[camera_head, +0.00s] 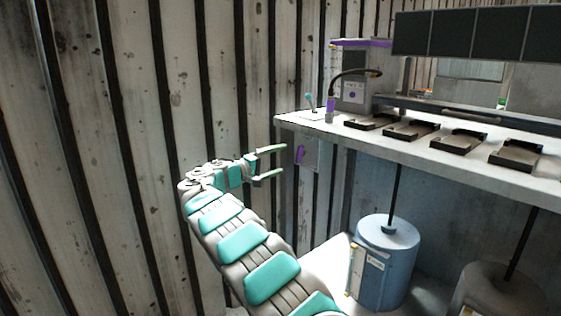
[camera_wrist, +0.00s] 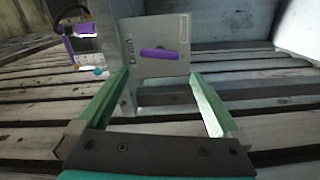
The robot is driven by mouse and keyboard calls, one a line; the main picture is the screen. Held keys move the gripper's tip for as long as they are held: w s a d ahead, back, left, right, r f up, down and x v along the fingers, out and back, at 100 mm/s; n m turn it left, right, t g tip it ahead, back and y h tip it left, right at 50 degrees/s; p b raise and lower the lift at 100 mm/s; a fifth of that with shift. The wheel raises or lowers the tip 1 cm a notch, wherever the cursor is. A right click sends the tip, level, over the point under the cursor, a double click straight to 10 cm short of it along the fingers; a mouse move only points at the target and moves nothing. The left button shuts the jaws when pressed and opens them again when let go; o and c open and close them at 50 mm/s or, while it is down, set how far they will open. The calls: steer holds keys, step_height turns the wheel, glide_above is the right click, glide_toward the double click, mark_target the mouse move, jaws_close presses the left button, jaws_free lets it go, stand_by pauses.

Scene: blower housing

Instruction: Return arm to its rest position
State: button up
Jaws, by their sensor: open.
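My gripper (camera_head: 276,162) is open and empty at the end of my raised arm, beside the left end of the workbench in the head view. In the wrist view its two green fingers (camera_wrist: 165,98) are spread wide with nothing between them. Beyond them is a grey panel (camera_wrist: 158,47) with a purple handle (camera_wrist: 160,54) and the words "Drain" and "Closed". The panel also shows under the bench end in the head view (camera_head: 309,152). The gripper appears apart from it.
A plank wall (camera_head: 100,130) runs behind my arm.

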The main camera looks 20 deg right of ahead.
stand_by(0.3)
steer(key=s+d+f+m+g+y, duration=0.1)
steer(key=s+d+g+y, duration=0.2)
steer(key=s, duration=1.2)
steer(key=s+d+f+m+g+y, duration=0.1)
steer(key=s+d+f+g+y, duration=0.2)
steer(key=s, duration=1.2)
steer(key=s+a+f+y, duration=0.3)
steer(key=s+a, duration=0.4)
steer(key=s, duration=0.4)
steer(key=s+a+f+g+y, duration=0.1)
steer(key=s+a+f+y, duration=0.3)
steer(key=s+a, duration=0.4)
steer(key=s+a+f+g+y, duration=0.1)
steer(key=s+a+f+y, duration=0.3)
steer(key=s, duration=1)
steer(key=a+f, duration=0.2)
steer(key=a, duration=0.1)
steer(key=shift+a, duration=0.15)
steer(key=shift+c, duration=0.4)
